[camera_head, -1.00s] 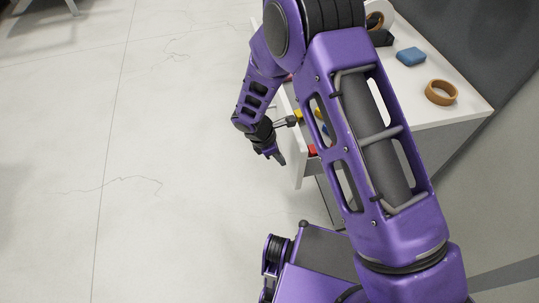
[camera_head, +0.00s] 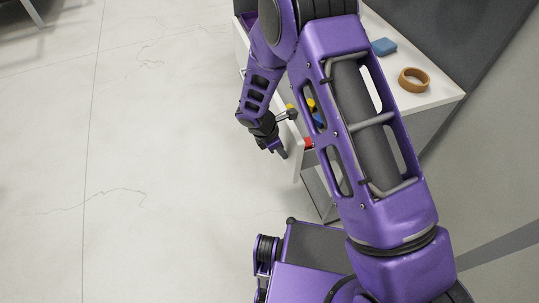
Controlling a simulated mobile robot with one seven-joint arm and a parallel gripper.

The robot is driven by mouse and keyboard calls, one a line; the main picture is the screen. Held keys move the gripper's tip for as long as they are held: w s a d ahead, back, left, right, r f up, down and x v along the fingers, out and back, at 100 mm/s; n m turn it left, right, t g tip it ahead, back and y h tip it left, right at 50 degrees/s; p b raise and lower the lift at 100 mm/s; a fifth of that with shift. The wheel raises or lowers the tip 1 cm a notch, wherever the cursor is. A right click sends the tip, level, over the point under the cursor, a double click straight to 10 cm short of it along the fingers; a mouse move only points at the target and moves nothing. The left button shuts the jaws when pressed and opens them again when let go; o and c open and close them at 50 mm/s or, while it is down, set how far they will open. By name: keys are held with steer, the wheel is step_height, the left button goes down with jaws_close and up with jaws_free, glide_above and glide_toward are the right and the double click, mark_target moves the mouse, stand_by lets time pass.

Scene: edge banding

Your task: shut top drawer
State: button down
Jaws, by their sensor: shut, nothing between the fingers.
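The top drawer (camera_head: 298,163) stands open at the left side of a cabinet with a white top. Red, yellow and blue things show inside it, partly hidden behind my arm. My gripper (camera_head: 279,152) is shut and empty, pointing down just outside the drawer's front panel. I cannot tell whether it touches the panel. Much of the drawer and the cabinet front is hidden by my arm.
On the white cabinet top (camera_head: 440,92) lie a brown tape ring (camera_head: 414,80) and a blue block (camera_head: 384,47). A grey wall stands behind the cabinet. The pale floor (camera_head: 150,150) to the left is clear.

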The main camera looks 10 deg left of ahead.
steer(key=w+d, duration=0.3)
steer(key=d, duration=0.2)
steer(key=w+d, duration=0.4)
steer(key=d, duration=0.2)
steer(key=w+d, duration=0.3)
steer(key=d, duration=0.2)
steer(key=shift+w+d+p, duration=0.15)
steer(key=shift+d+p, duration=0.15)
steer(key=shift+d, duration=0.05)
steer(key=shift+d, duration=0.1)
